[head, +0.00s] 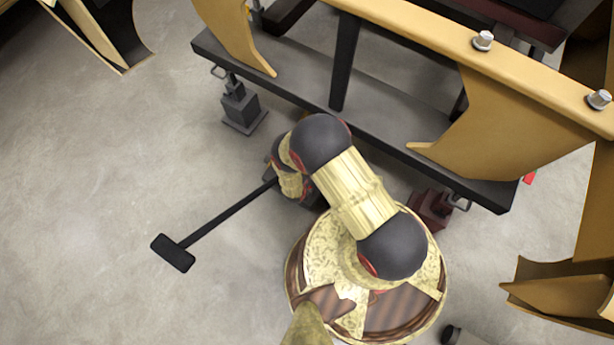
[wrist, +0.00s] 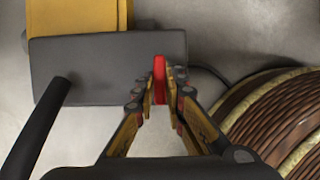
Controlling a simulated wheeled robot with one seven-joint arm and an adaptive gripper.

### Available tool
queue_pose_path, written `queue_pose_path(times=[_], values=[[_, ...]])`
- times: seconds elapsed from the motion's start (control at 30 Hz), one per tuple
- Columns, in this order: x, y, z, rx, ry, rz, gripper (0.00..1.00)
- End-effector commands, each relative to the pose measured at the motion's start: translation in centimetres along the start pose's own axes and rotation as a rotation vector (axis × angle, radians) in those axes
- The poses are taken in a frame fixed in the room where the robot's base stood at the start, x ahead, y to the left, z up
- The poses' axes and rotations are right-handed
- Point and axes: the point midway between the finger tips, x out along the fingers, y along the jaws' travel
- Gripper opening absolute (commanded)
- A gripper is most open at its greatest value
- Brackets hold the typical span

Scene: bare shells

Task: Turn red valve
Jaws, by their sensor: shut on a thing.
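The red valve (wrist: 159,66) shows in the wrist view as a thin upright red strip, seen nearly edge-on. It is in front of the right part of a dark grey box-like surface (wrist: 95,75). My gripper (wrist: 160,90) is shut on the red strip, with one finger on each side of it. The rest of the valve is hidden by the fingers. In the head view my arm covers the gripper and the held part.
In the head view a dark grey frame (head: 285,82) with yellow-brown curved brackets (head: 505,125) stands across the top and right. A dark block (head: 240,108) stands by the frame. A small red piece (head: 529,178) shows at right. Grey floor (head: 90,190) is open at left.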

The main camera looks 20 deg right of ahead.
Motion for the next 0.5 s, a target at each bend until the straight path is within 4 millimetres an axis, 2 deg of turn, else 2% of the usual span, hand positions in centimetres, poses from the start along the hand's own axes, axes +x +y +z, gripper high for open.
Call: queue_pose_path(times=[0.07, 0.1, 0.4, 0.5], values=[[0.01, 0.1, 0.02, -0.002, 0.0, 0.001, 0.0], [0.01, 0.11, 0.02, -0.002, 0.0, 0.001, 0.13], [0.01, 0.05, 0.01, 0.0, 0.0, 0.0, 0.3], [0.01, 0.04, 0.01, 0.0, 0.0, 0.0, 0.3]])
